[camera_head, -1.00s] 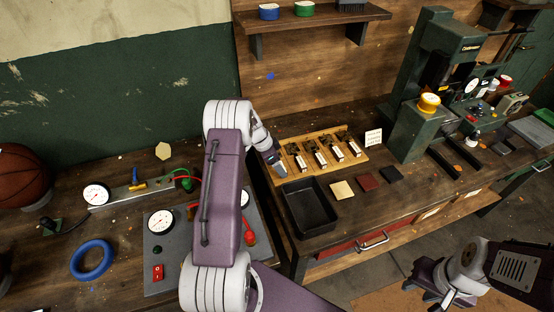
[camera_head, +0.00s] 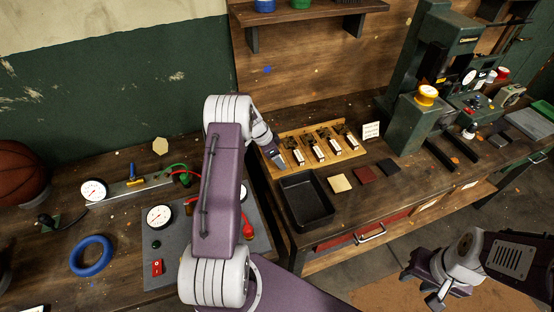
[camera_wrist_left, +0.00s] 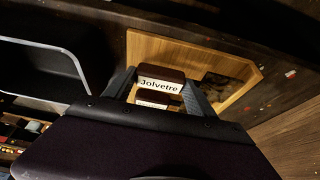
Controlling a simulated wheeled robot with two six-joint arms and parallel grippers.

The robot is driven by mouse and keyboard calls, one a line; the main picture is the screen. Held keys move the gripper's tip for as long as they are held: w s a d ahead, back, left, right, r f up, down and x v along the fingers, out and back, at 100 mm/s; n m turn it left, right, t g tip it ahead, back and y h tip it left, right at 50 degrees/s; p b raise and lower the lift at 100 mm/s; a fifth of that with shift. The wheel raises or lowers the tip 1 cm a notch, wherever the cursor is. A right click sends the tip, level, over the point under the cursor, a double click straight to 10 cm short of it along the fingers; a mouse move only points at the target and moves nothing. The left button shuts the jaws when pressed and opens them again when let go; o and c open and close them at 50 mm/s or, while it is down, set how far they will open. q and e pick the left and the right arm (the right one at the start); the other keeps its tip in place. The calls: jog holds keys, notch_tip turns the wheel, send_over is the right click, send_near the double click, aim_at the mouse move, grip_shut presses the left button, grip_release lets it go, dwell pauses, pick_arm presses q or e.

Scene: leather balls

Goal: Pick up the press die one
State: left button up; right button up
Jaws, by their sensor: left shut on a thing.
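Several dark press dies with white labels stand in a row on a wooden tray (camera_head: 349,154); one of the dies (camera_head: 335,147) shows clear of my arm. My left gripper (camera_head: 282,162) reaches down at the tray's left end. In the left wrist view, its fingers (camera_wrist_left: 162,88) are shut on a dark die (camera_wrist_left: 164,72) labelled "Jolvetre". A second white label shows just below it. Whether the die touches the tray cannot be told. My right gripper (camera_head: 423,287) hangs empty at lower right, fingers apart, away from the bench.
A black bin (camera_head: 306,221) stands in front of the tray. Yellow, red and black squares lie to its right. A small sign (camera_head: 371,131) and a green press (camera_head: 407,124) stand further right. A left bench holds gauges and a blue ring (camera_head: 91,256).

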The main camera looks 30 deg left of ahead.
pick_arm(q)
jog(key=r, duration=0.3)
jog(key=shift+w+d+b, duration=0.3)
jog(key=shift+d+b, duration=0.05)
jog(key=shift+b, duration=0.05)
jog(key=w+d+r+b, duration=0.1)
jog(key=w+d+r, duration=0.5)
jog(key=d, duration=0.3)
jog(key=shift+r, duration=0.3)
